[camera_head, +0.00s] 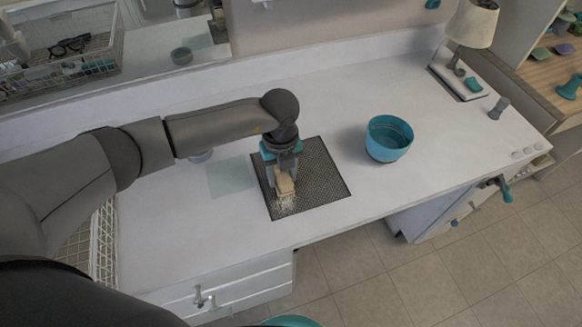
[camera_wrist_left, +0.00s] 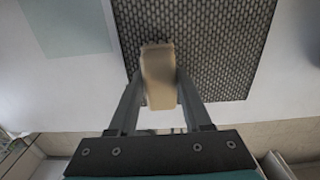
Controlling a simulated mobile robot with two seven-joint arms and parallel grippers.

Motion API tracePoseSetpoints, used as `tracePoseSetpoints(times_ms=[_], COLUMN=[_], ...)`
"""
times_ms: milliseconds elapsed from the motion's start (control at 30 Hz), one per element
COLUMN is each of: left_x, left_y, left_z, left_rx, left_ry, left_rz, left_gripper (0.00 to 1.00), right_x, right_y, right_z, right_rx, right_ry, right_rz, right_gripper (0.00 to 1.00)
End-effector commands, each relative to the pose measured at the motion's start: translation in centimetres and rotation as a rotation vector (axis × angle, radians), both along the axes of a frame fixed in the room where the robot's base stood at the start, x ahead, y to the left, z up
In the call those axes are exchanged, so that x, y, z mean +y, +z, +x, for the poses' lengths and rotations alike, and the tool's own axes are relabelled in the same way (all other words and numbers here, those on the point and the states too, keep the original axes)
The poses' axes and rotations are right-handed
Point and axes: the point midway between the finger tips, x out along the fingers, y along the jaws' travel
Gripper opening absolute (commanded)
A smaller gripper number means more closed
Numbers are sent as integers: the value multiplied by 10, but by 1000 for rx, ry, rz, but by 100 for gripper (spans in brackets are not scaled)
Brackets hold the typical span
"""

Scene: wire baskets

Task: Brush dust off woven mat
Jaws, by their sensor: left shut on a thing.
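The dark woven mat (camera_head: 323,178) lies flat on the white counter, and it also shows in the left wrist view (camera_wrist_left: 220,40). My left gripper (camera_head: 283,178) is over the left part of the mat and shut on a tan brush (camera_head: 285,185). The brush's block stands between the two fingers in the left wrist view (camera_wrist_left: 159,78). A pale patch, either dust or the brush's bristles (camera_head: 285,204), shows below the brush on the mat; I cannot tell which. Whether the brush touches the mat is unclear. My right gripper is not in view.
A blue bowl (camera_head: 388,138) stands on the counter right of the mat. A lamp (camera_head: 470,30) is at the back right and a small grey object (camera_head: 499,108) near the right end. Wire baskets (camera_head: 62,62) are at the left. The counter between bowl and lamp is clear.

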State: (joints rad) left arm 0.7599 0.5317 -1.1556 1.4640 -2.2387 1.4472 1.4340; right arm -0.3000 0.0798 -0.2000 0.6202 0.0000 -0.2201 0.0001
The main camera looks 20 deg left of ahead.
Motion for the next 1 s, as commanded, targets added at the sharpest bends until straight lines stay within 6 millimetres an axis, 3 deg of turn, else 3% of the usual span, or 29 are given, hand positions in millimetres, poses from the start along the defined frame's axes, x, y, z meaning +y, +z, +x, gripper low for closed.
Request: tracePoseSetpoints(times_ms=[400, 1000], left_x=[3, 37], left_y=[0, 1], left_z=[-2, -25], left_rx=[-1, -1], left_ry=[0, -1], left_rz=[0, 1], left_gripper=[0, 0], right_x=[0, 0], right_y=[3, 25], right_z=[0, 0], right_rx=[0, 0], right_ry=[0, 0], right_rz=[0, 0], right_gripper=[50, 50])
